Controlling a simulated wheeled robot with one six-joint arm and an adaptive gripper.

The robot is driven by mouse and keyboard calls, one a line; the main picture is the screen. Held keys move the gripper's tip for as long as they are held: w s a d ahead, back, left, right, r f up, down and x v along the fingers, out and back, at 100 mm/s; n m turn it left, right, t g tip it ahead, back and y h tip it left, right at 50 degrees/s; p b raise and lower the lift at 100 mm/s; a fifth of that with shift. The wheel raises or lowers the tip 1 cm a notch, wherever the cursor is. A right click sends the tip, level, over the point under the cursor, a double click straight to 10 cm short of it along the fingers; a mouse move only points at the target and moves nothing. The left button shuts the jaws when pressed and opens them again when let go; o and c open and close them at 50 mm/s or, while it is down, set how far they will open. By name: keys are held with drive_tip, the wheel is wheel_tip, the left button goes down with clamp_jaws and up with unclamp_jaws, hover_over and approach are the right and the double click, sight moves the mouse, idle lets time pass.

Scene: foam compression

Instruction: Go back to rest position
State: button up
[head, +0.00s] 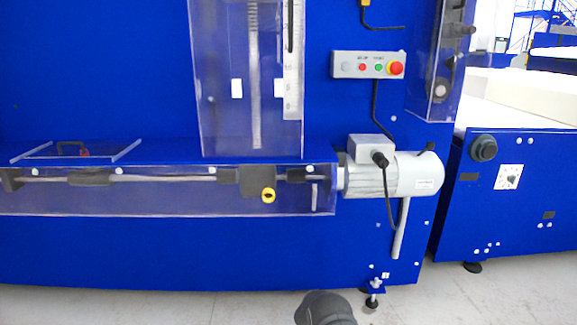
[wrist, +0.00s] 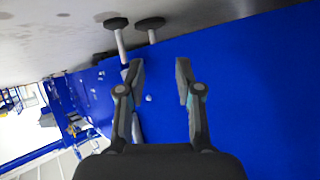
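My gripper (wrist: 160,85) shows in the wrist view with its two dark fingers apart and nothing between them. Behind the fingers is the blue machine panel (wrist: 250,80), which fills the right of that view. In the head view a dark rounded part of my arm shows at the bottom edge, in front of the floor. The fingers are not visible in the head view.
The blue machine (head: 150,255) stands ahead, with a grey motor (head: 405,178), a clear guard (head: 150,195) and a button box (head: 368,65). A second blue unit (head: 525,210) stands at the right. Grey floor (head: 180,308) is bare in front.

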drive_tip(key=s+a+r+n+g+y, duration=0.2)
drive_tip(key=a+r+n+y, duration=0.2)
drive_tip(key=a+r+y, duration=0.4)
drive_tip(key=s+a+r+n+g+y, duration=0.1)
drive_tip(key=s+a+r+g, duration=0.1)
drive_tip(key=s+r, duration=0.55)
drive_tip(key=s+a+r+n+g+y, duration=0.1)
drive_tip(key=s+a+r+n+g, duration=0.15)
drive_tip(key=s+r, duration=0.45)
drive_tip(key=s+d+r, duration=0.3)
drive_tip(key=s+r, duration=0.8)
drive_tip(key=s, duration=0.2)
drive_tip(key=s+d+r+n+t+h, duration=0.1)
drive_tip(key=s+d+r, duration=0.3)
drive_tip(key=s+r, duration=0.7)
drive_tip(key=s+d+r+n+t+h, duration=0.1)
drive_tip(key=s+d+r, duration=0.2)
drive_tip(key=s+r, duration=0.8)
drive_tip(key=s, duration=0.5)
drive_tip(key=shift+d+p, duration=0.2)
drive_tip(key=shift+p, duration=0.15)
